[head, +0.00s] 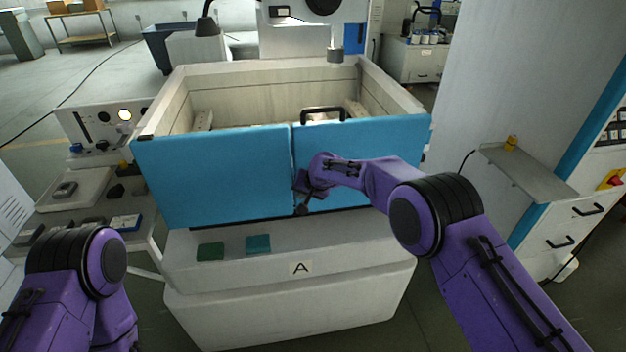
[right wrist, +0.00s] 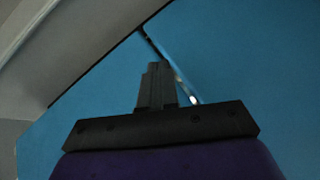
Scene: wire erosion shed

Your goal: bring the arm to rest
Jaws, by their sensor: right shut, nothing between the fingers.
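My right arm (head: 375,183) is purple and reaches in from the right across the front of the machine tank. Its gripper (head: 301,210) is in front of the blue doors, close to the seam between the left door (head: 210,170) and the right door (head: 385,150). In the right wrist view the gripper's dark fingers (right wrist: 157,85) are together, with nothing between them, and blue panel fills most of the background. I cannot tell whether the fingers touch the doors. My left arm (head: 75,275) is folded low at the left; its gripper is out of view.
A white ledge (head: 345,245) with green and teal pads sits below the doors, above a white base marked A. A control panel (head: 105,125) and side bench stand at the left. A grey shelf (head: 540,172) juts out at the right. Open floor lies at the far left.

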